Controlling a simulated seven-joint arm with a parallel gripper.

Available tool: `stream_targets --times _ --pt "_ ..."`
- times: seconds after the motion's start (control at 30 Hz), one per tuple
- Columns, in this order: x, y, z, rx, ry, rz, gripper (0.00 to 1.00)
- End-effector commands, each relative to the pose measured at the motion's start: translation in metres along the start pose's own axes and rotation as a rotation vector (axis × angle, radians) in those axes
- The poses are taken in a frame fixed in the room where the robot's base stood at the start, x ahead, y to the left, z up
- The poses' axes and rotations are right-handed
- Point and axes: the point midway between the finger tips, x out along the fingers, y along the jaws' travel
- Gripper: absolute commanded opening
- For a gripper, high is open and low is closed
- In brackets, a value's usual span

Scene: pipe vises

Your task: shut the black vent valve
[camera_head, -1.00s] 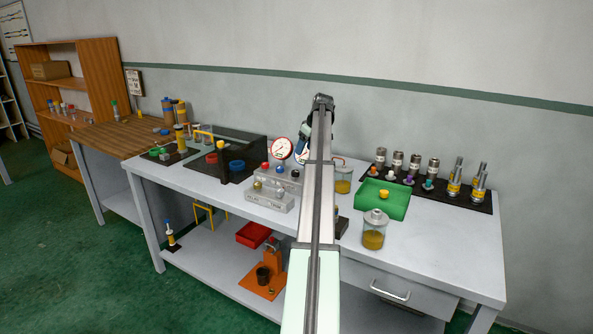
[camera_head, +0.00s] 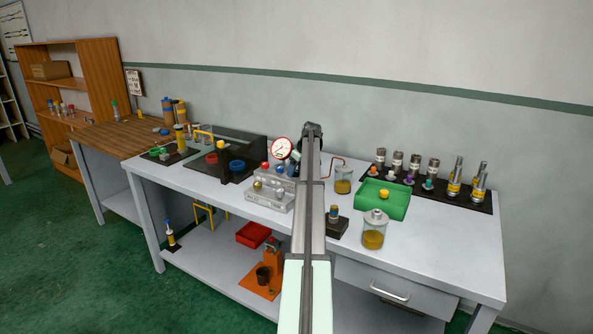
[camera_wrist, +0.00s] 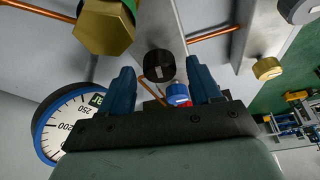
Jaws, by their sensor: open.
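A round black knob (camera_wrist: 160,65), which looks like the black vent valve, shows in the wrist view on the grey metal block (camera_wrist: 172,25). It lies between the tips of my gripper (camera_wrist: 159,72), whose two blue fingers stand apart on either side of it. I cannot tell how deep the knob sits between them, or whether the valve is open. A small blue and red knob (camera_wrist: 178,95) shows nearer the palm. In the head view my arm rises over the valve block (camera_head: 270,195), and its wrist hides the fingers and the black knob.
The dial gauge (camera_wrist: 72,128) is close to my left finger in the wrist view; it also stands behind the block in the head view (camera_head: 282,148). A brass hex fitting (camera_wrist: 103,30) and copper pipe (camera_wrist: 213,34) are near. A glass jar (camera_head: 374,230) and green tray (camera_head: 390,202) stand right.

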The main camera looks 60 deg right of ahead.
Motion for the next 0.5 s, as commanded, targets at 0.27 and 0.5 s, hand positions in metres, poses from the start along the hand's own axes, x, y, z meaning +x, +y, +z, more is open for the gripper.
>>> stream_targets --times 0.27,0.5 --pt "0.0003 0.0 0.0 0.0 0.0 0.0 0.6" --pt "0.0001 0.0 0.0 0.0 0.0 0.0 0.37"
